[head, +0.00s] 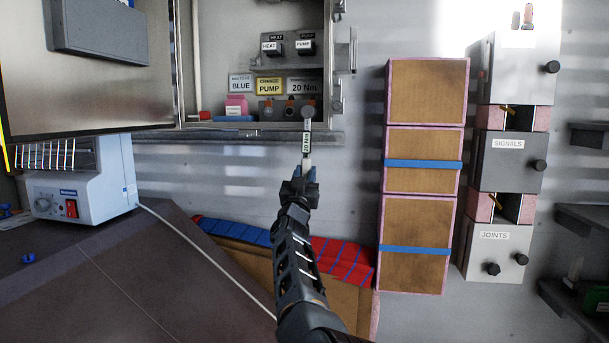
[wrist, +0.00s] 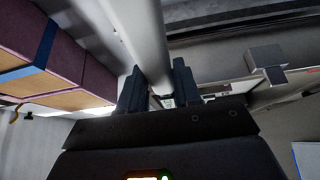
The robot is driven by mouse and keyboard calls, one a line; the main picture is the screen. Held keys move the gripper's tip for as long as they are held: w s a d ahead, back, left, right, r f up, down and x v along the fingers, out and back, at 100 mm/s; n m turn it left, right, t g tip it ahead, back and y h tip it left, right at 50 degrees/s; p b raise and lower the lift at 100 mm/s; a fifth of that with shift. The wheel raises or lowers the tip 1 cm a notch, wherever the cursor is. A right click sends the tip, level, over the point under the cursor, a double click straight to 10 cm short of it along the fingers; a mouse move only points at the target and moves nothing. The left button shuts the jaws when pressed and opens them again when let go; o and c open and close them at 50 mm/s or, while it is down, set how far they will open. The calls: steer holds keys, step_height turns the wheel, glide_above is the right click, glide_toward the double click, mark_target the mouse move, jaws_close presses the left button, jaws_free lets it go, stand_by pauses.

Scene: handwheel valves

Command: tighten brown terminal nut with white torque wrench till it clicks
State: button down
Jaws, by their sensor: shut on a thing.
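In the wrist view the wrench's pale shaft (wrist: 144,38) runs up from between the two dark fingers of my gripper (wrist: 158,90). The round grey wrench head (head: 308,111) is in front of the right end of a terminal block (head: 278,112) in the open cabinet. A small brownish terminal (head: 290,108) shows left of the head. Whatever is behind the head is hidden, so I cannot tell whether it sits on a nut.
The cabinet's lower edge (head: 240,136) runs just behind the wrench. Labels BLUE, PUMP and 20 Nm stand above the block. Stacked brown boxes (head: 422,160) are to the right. A pale bench device (head: 85,185) with a cable is at left.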

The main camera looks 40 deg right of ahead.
steer(key=shift+s+a, duration=0.1)
steer(key=shift+a, duration=0.05)
steer(key=shift+s+a+r+p, duration=0.2)
steer(key=shift+a+p, duration=0.05)
steer(key=shift+p, duration=0.1)
stand_by(0.4)
steer(key=shift+s+a+f, duration=0.1)
steer(key=shift+s+a, duration=0.05)
stand_by(0.4)
steer(key=shift+s+a+r+p, duration=0.2)
steer(key=shift+a+p, duration=0.2)
steer(key=shift+p, duration=0.45)
steer(key=shift+s+a+p, duration=0.45)
steer(key=shift+a+p, duration=0.1)
steer(key=shift+p, duration=0.25)
steer(key=shift+s+a+f+p, duration=0.2)
steer(key=shift+s+a+p, duration=0.7)
steer(key=shift+a+p, duration=0.25)
steer(key=shift+d, duration=0.1)
